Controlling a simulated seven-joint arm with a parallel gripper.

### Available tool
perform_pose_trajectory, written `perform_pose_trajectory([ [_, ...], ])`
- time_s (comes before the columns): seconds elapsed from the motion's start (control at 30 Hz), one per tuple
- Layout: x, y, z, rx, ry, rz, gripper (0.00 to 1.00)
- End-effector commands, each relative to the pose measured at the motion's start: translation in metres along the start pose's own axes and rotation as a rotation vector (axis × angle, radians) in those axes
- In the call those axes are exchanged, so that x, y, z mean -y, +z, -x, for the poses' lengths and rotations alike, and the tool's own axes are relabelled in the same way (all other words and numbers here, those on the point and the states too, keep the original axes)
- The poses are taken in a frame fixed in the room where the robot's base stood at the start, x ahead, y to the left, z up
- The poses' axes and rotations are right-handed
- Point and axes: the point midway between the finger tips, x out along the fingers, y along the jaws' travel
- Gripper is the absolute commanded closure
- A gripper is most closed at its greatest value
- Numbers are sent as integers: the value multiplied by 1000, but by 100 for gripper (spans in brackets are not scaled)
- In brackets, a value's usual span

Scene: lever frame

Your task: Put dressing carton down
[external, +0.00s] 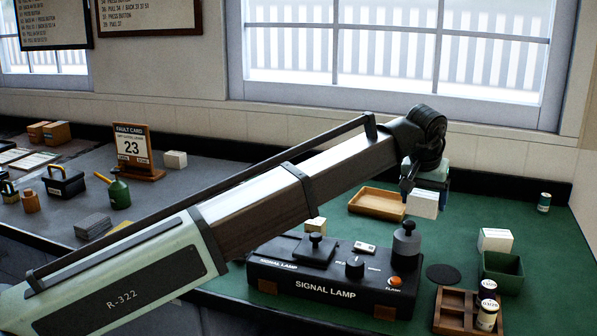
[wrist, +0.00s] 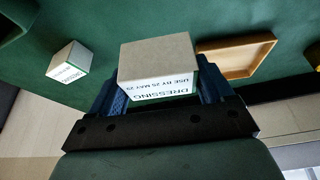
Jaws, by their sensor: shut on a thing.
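The dressing carton (external: 423,204) is a white box with a grey-beige face. In the wrist view the carton (wrist: 157,58) shows its printed label, "DRESSING" and "USE BY 25 MAY 29". My gripper (external: 425,190) is shut on it, with a blue finger on each side in the wrist view. The carton appears held above the green surface; the exact gap under it cannot be told. A wooden tray (external: 376,202) lies just left of the carton in the external view. The empty tray (wrist: 240,60) is to its right in the wrist view.
Another white carton (external: 495,240) stands at the right; a similar carton (wrist: 68,64) shows in the wrist view. Nearby are a green bin (external: 503,273), a divided wooden rack (external: 455,310) with bottles, a black disc (external: 443,274) and the signal lamp box (external: 325,290).

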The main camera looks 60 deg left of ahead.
Motion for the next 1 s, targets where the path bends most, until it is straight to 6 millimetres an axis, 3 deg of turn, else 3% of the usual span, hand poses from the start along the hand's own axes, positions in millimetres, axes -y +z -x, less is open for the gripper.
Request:
perform_pose_trajectory([
  [0.2,0,-7,16,0,0,0,49],
  [0.47,14,-14,14,1,-8,17,49],
  [0.67,69,-40,4,0,-35,84,49],
  [1.0,199,-83,-12,0,-97,234,49],
])
